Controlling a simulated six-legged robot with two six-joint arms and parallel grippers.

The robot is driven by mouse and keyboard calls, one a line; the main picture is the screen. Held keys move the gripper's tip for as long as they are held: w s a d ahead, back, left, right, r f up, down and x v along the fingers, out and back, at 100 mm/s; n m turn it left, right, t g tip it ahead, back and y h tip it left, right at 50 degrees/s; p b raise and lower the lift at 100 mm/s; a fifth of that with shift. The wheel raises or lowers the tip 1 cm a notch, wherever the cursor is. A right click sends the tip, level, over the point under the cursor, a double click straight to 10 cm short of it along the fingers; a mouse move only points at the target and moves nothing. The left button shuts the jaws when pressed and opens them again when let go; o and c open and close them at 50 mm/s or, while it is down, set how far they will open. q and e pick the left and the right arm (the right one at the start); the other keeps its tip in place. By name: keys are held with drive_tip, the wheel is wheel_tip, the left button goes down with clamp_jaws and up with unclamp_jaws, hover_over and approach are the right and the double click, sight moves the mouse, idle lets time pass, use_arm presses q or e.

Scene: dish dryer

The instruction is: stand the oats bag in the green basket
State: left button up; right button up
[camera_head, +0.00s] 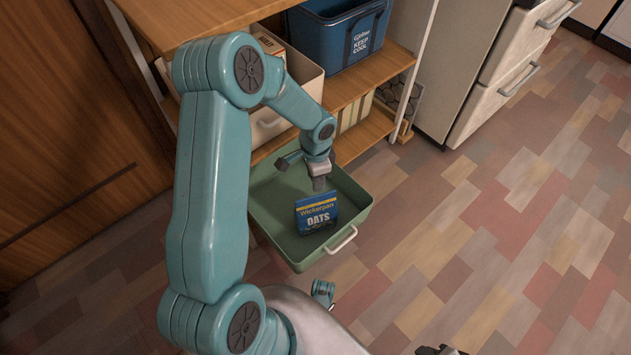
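The blue oats bag (316,216), with a yellow band and "OATS" lettering, is inside the green basket (268,222), near its front wall. Its label faces me; it looks roughly upright, though I cannot tell whether it leans on the wall. The basket has a white handle (341,240) at its front. My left gripper (302,172) is over the back part of the basket, above and behind the bag. Its fingers are apart, and it is empty and clear of the bag. What seems to be my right gripper (440,350) shows only as a dark tip at the bottom edge.
A wooden shelf unit (372,78) stands behind the basket, holding a blue cooler box (338,45) and a pale bin (304,72). White drawers (497,80) stand at the upper right. The tiled floor (500,220) right of the basket is clear.

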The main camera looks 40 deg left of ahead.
use_arm(q)
drive_tip(key=s+d+f+n+h, duration=0.1)
drive_tip(key=s+d, duration=0.3)
drive_tip(key=d, duration=0.4)
drive_tip(key=s+d+f+n+h, duration=0.1)
drive_tip(key=s+d+f+n, duration=0.3)
drive_tip(key=d, duration=0.4)
drive_tip(key=s+d+f+n+h, duration=0.2)
drive_tip(key=s+d, duration=0.3)
drive_tip(key=d, duration=0.2)
drive_tip(key=shift+s+d+f+n+t, duration=0.25)
drive_tip(key=shift+d+f+n+t, duration=0.05)
drive_tip(key=shift+d+f, duration=0.1)
